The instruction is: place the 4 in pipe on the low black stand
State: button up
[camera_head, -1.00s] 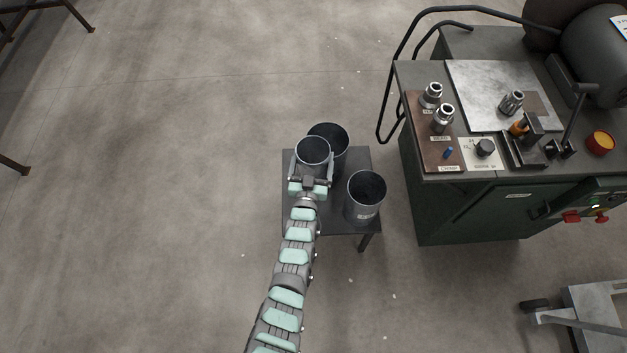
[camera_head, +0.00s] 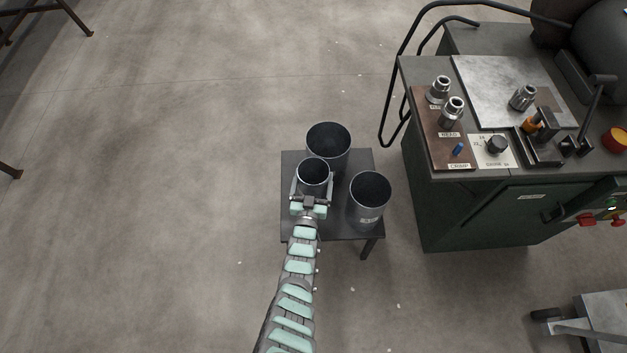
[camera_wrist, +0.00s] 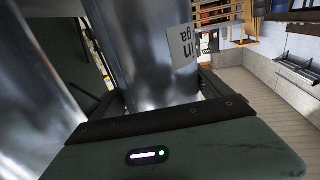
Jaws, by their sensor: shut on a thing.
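My gripper (camera_head: 312,190) is shut on a grey metal pipe (camera_head: 313,172), with one finger on each side of it. The pipe is upright with its open end up, over the left part of the low black stand (camera_head: 291,161). Its lower end is hidden, so I cannot tell whether it touches the stand top. In the wrist view the held pipe (camera_wrist: 155,55) is a shiny cylinder with a partly visible white label (camera_wrist: 182,48) between the dark fingers.
Two wider pipes stand on the stand: one behind (camera_head: 329,134) the held pipe, one at right (camera_head: 370,203) with a label. A green machine (camera_head: 460,205) with a black tube rail stands to the right.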

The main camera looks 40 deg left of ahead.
jog(key=shift+f, duration=0.15)
jog(key=o, duration=1.8)
jog(key=shift+o, duration=0.2)
